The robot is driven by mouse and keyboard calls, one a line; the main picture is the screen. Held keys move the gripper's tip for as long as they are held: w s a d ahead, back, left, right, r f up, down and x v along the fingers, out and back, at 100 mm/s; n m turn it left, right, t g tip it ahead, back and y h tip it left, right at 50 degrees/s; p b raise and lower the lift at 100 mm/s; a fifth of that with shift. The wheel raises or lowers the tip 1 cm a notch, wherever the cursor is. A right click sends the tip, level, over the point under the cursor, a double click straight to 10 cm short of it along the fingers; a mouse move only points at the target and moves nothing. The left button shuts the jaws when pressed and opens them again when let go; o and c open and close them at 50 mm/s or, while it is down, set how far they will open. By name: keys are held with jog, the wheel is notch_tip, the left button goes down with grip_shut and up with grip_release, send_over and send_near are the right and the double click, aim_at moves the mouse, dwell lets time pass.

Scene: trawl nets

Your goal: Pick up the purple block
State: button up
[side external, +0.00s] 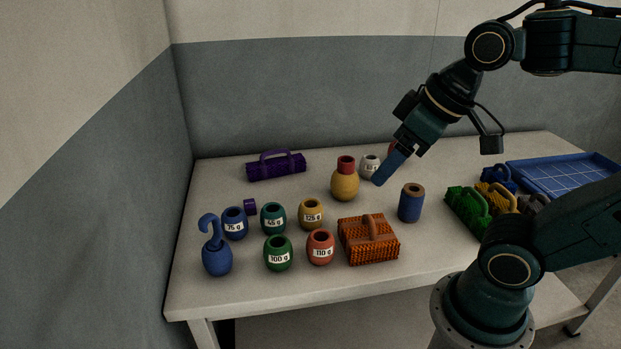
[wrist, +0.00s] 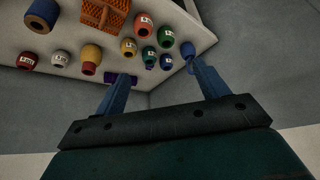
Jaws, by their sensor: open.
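The purple block (side external: 249,206) is a small dark cube on the table's left part. In the side external view it stands just behind the blue 75 g weight and is in plain sight. In the wrist view a small dark patch lies near the teal weight, but I cannot tell that it is the block. My gripper (side external: 385,170) is open and empty, tilted down to the left in the air, well right of the block. Its two blue fingers show spread apart in the wrist view (wrist: 163,78).
Several labelled weights, including the teal one (side external: 273,217), stand near the block. A purple brush (side external: 276,168) lies behind it. A yellow vase (side external: 344,186), a blue spool (side external: 411,204) and an orange brush (side external: 368,240) stand rightward. A blue tray (side external: 525,164) is far right.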

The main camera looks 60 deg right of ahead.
jog(key=w+d+f+n+g+y, duration=0.1)
jog(key=w+d+n, duration=0.1)
jog(key=w, duration=1)
jog(key=w+d+f+n+y, duration=0.1)
jog(key=w+d+n, duration=0.2)
jog(key=w, duration=1)
jog(key=w+d+f+n, duration=0.1)
jog(key=w+d+f, duration=0.2)
jog(key=f, duration=0.3)
jog(key=w+d+f+n+y, duration=0.1)
jog(key=w+d+f, duration=0.3)
jog(key=w+f, duration=0.2)
jog(key=w+d+f+n+y, duration=0.1)
jog(key=w+d+f, duration=0.2)
jog(key=w+f, duration=0.2)
notch_tip(320, 180, down, 3)
jog(key=shift+w+d+r+n, duration=0.1)
jog(key=shift+w+d+n, duration=0.15)
jog(key=shift+d+n, duration=0.05)
send_over(251, 203)
jog(key=s+d, duration=0.2)
jog(key=shift+f, duration=3.75)
jog(key=shift+f, duration=0.1)
jog(key=shift+x, duration=2.5)
